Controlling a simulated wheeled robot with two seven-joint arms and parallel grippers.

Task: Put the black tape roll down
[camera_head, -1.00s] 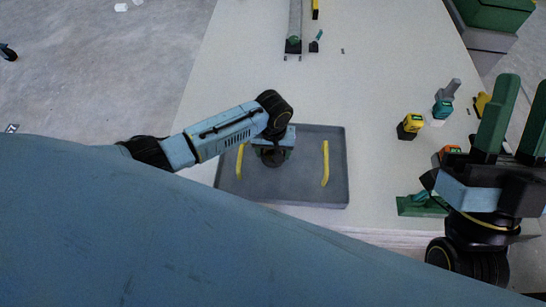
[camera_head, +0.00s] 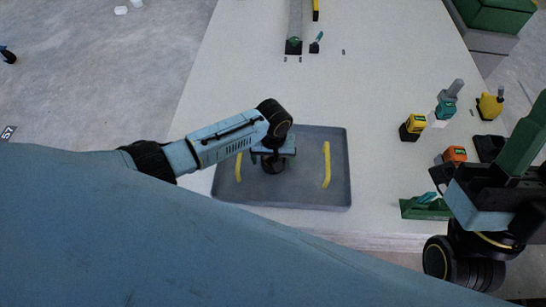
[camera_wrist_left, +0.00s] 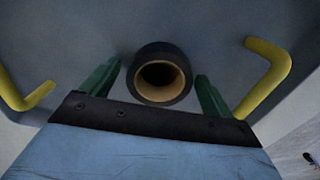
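The black tape roll (camera_wrist_left: 162,72) has a brown core and sits between my left gripper's two green fingers in the left wrist view, with a gap on each side. In the head view the roll (camera_head: 275,166) is partly hidden under the wrist and appears to rest on the grey tray's (camera_head: 310,196) floor, between two yellow strips. My left gripper (camera_wrist_left: 158,88) is open around it, low over the tray. My right gripper (camera_head: 525,135) is raised at the right edge, partly cut off; its fingers were apart and empty in the earlier frame.
Yellow strips mark the tray's left (camera_head: 239,167) and right (camera_head: 326,165). To its right on the table (camera_head: 370,100) stand a yellow-black tool (camera_head: 413,127), a teal tool (camera_head: 445,108), an orange item (camera_head: 455,155) and a green item (camera_head: 425,208). The table behind the tray is largely clear.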

